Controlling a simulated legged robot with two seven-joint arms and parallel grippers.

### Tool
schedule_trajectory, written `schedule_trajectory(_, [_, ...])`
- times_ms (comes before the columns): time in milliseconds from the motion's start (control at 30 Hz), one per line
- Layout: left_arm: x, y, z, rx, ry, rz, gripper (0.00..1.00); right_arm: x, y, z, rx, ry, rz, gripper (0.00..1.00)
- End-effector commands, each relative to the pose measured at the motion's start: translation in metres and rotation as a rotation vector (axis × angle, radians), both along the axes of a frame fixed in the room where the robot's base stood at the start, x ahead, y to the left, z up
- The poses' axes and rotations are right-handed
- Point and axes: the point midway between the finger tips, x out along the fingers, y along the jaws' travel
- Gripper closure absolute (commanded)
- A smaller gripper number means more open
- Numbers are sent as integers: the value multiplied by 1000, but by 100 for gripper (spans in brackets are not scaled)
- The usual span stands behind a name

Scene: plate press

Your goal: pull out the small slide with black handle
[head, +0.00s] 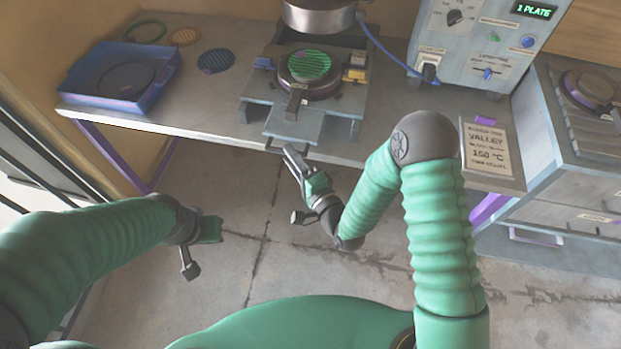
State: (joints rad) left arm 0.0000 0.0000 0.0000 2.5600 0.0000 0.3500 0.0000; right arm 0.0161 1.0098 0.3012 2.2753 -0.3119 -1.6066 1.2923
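The plate press (310,85) stands at the back middle of the bench, with a green ribbed disc (310,66) on its round dark plate. A small grey slide (293,124) reaches forward from the press to the bench's front edge. A thin dark handle (270,146) shows at its front, partly close behind my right gripper's tips. My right gripper (290,154) points up and left at this handle; whether it touches it or how far its fingers are apart is unclear. My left gripper (212,229) is away from the bench, low on the left, and seems empty.
A blue tray (150,95) with a dark disc stands at the bench's left. A control box (480,50) reading "1 PLATE" and a paper sign (487,152) are on the right. The floor before the bench is clear.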

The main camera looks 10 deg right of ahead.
Motion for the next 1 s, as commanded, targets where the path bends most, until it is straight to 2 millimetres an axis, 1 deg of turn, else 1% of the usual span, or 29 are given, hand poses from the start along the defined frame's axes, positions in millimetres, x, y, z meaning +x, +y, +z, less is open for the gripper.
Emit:
schedule_trajectory(100, [0, 0, -2, 0, 0, 0, 100, -31, -16, -3, -1, 6, -1, 67])
schedule_trajectory(267, [0, 0, -6, 0, 0, 0, 100, -74, -39, -4, -1, 8, -3, 67])
schedule_trajectory(300, [0, 0, 6, 0, 1, 0, 100, -84, -44, 3, -1, 12, -3, 67])
schedule_trajectory(400, [0, 0, 23, 0, -1, 0, 100, -104, -55, 4, 0, 13, -5, 67])
schedule_trajectory(500, [0, 0, 31, 0, -1, 0, 100, -114, -61, 2, -2, 10, -3, 67])
schedule_trajectory(600, [0, 0, 34, 0, 0, 0, 100, -121, -63, 0, -1, 6, -2, 67])
schedule_trajectory(1000, [0, 0, 33, 0, 0, 0, 100, -122, -63, -2, -1, 2, 0, 67])
